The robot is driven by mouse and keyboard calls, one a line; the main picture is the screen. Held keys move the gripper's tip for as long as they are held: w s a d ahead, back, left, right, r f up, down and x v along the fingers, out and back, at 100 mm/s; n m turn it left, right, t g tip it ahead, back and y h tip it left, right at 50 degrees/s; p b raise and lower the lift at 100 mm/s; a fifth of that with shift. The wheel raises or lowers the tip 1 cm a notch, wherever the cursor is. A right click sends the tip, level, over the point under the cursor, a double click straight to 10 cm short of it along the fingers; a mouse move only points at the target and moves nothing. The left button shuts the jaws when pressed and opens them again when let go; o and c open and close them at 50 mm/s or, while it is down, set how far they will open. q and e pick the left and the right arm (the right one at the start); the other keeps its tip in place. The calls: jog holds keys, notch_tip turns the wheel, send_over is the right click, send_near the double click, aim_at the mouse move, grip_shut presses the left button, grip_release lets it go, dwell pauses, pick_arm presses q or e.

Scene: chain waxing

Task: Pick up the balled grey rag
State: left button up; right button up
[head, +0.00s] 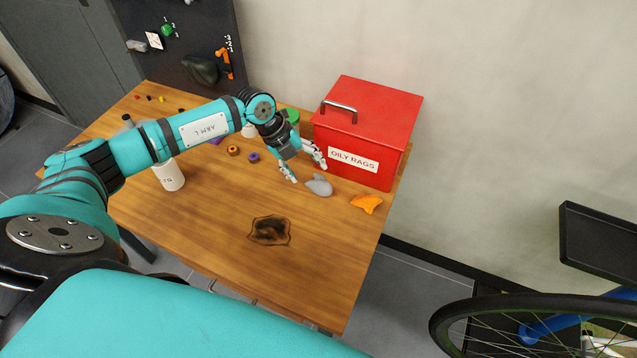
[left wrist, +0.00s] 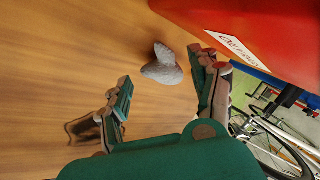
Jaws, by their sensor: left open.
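The balled grey rag (head: 319,185) lies on the wooden table in front of the red bin labelled OILY RAGS. In the left wrist view the rag (left wrist: 163,68) sits ahead of and between my finger tips, nearer the right finger. My left gripper (head: 308,174) is open and empty just above the table, close beside the rag; its fingers also show in the left wrist view (left wrist: 165,95). I cannot tell whether a finger touches the rag. My right gripper is not in view.
The red bin (head: 367,130) stands right behind the rag. An orange rag (head: 366,203) lies to its right near the table edge. A dark burn-like patch (head: 270,230) marks the table in front. A white bottle (head: 169,174) stands at the left, partly behind my arm.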

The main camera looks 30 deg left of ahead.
aim_at(313, 180)
pick_arm(q)
jog(key=f, duration=0.1)
jog(key=d+f, duration=0.2)
jog(key=f, duration=0.1)
jog(key=shift+d+p, duration=0.25)
jog(key=shift+p, duration=0.1)
jog(key=shift+w+f, duration=0.1)
jog(key=shift+f, duration=0.15)
jog(key=c, duration=0.8)
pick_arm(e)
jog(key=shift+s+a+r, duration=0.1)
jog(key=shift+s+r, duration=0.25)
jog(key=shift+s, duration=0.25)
